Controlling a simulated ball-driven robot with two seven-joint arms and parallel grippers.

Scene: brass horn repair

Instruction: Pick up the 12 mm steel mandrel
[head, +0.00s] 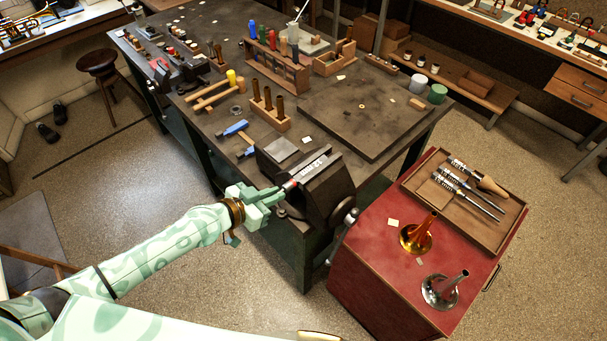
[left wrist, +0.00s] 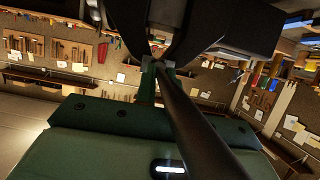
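Several steel mandrels (head: 470,187) lie in a wooden tray (head: 512,213). My right gripper is not in view.
The tray, a brass bell (head: 416,238) and a silver bell (head: 440,290) are on the red cabinet (head: 375,265) right of the vise. Tool racks (head: 272,68), a blue-handled tool (head: 234,129) and a dark board (head: 350,112) are on the bench.

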